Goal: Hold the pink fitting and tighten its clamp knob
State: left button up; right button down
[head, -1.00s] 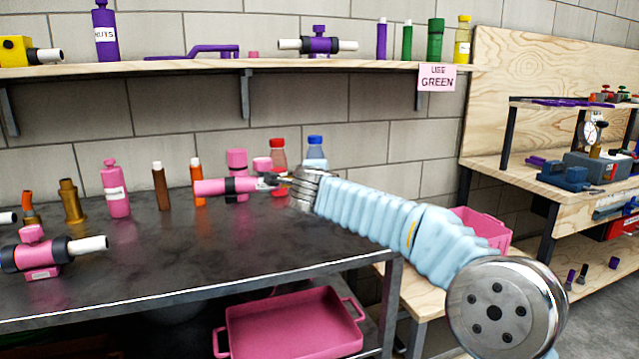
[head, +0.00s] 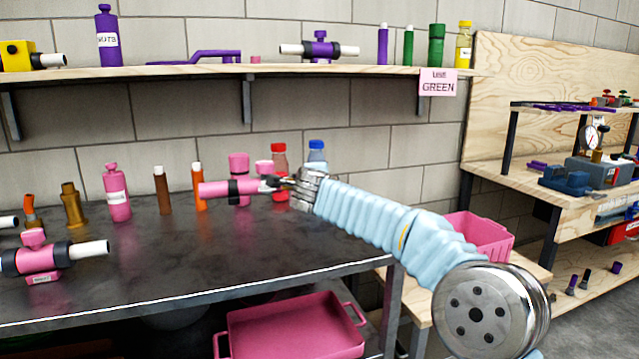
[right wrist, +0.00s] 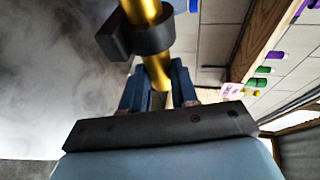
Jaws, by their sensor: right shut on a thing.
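My right gripper (head: 288,183) reaches in over the back of the bench. It is shut on a tube-like piece (head: 212,189) lying level, pink with a dark band in the head view. In the right wrist view, a gold tube (right wrist: 143,10) with a black collar (right wrist: 135,37) runs between the right gripper's jaws (right wrist: 157,85). The colours disagree. A pink fitting (head: 20,262) with black rings, a white pipe end and a pink top knob (head: 33,238) stands at the bench's left, well away from this gripper. My left gripper is not in view.
A pink bottle (head: 117,192), a brown tube (head: 162,190), an orange tube (head: 199,196) and red-capped and blue-capped bottles (head: 316,152) stand along the back of the dark bench (head: 200,265). A shelf (head: 180,70) runs above. The bench's front middle is clear.

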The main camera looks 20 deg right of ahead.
jog(key=b, duration=0.5)
send_over(319, 244)
jog(key=shift+f, duration=3.95)
jog(key=shift+f+b, duration=1.6)
jog(key=shift+f, duration=0.75)
jog(key=c, duration=0.8)
grip_release()
jog(key=shift+f, duration=0.1)
jog(key=shift+s, duration=0.1)
